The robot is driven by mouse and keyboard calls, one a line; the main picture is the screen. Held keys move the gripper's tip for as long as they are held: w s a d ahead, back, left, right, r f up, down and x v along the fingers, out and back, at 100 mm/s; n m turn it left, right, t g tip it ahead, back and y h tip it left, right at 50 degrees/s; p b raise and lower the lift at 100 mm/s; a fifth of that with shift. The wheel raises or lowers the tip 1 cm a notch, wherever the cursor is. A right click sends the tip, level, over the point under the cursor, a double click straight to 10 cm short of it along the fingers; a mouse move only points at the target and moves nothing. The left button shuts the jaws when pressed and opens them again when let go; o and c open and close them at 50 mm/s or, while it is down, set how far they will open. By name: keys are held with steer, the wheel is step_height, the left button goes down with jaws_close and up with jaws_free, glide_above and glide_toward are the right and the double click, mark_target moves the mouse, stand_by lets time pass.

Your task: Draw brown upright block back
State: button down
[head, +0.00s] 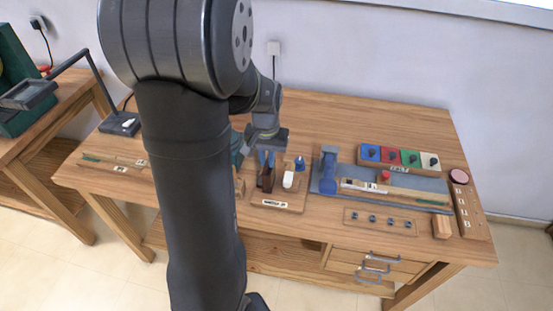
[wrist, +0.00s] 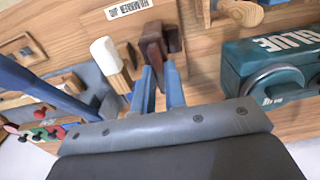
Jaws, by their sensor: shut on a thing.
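The brown upright block (head: 267,179) stands on a small wooden board (head: 290,206) with a printed label, near the middle of the table. It also shows in the wrist view (wrist: 154,42), at the fingertips. My gripper (head: 266,157) reaches it from behind, and its two blue fingers (wrist: 158,78) are shut on the block. A white rounded piece (head: 288,180) stands close to the right of the block; in the wrist view it is the white-headed piece (wrist: 104,54) at left. The block's foot is hard to make out in either view.
A blue clamp-like post (head: 328,168) stands on a grey mat (head: 420,183) to the right, with key strips. A small blue cone-shaped piece (head: 300,164) is close by. A teal box marked GLUE (wrist: 285,50) is beside my gripper. The back of the table is clear.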

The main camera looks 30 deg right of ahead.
steer(key=shift+w+a, duration=0.15)
steer(key=c, duration=1.5)
jaws_free()
steer(key=shift+o, duration=0.2)
step_height(320, 180, up, 18)
steer(key=shift+f, duration=0.25)
steer(key=shift+f, duration=0.1)
